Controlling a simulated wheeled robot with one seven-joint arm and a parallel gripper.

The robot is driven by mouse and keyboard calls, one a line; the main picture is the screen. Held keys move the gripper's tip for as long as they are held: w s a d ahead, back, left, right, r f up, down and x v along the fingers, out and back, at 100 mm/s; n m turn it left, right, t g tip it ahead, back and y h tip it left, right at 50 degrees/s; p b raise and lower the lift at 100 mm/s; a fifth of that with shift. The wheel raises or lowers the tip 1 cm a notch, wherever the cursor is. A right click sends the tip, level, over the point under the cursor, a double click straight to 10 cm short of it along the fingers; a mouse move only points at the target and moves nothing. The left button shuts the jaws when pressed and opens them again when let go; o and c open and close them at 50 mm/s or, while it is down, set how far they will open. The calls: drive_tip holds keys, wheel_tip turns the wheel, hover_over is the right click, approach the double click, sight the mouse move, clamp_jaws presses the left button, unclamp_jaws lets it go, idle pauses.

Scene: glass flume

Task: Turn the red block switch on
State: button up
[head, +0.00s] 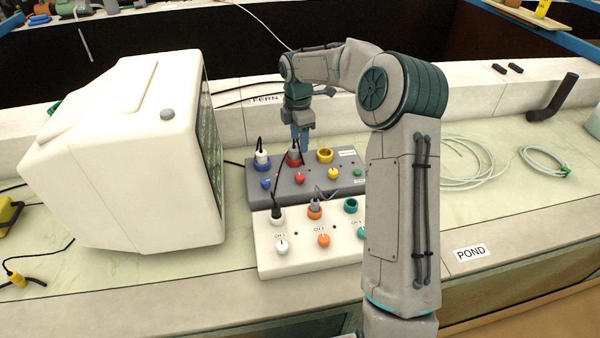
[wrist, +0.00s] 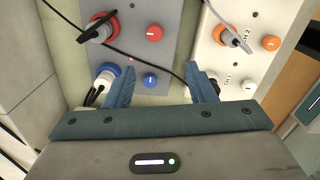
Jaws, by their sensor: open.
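My gripper (head: 302,143) is above the grey box, pointing down. In the wrist view my gripper (wrist: 161,76) has its fingers wide apart with nothing held. The blue knob (wrist: 150,80) appears between the fingers, nearer than the red one. A small red light (wrist: 130,58) glows on the box.
The white box (head: 290,257) with more plugs and knobs stands just in front. A large white monitor (head: 125,150) stands left. Black cables cross the boxes. Coiled pale hose (head: 470,170) lies on the bench at right. A yellow knob (head: 333,174) is beside the red one.

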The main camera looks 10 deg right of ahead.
sight(300, 175)
drive_tip(key=shift+n, duration=0.4)
drive_tip(key=f, duration=0.5)
drive_tip(key=f+p, duration=0.1)
drive_tip(key=f, duration=0.4)
drive_tip(key=w+f, duration=0.1)
drive_tip(key=f, duration=0.4)
drive_tip(key=shift+d+p, duration=0.2)
drive_tip(key=shift+p, duration=0.1)
drive_tip(key=c, duration=1)
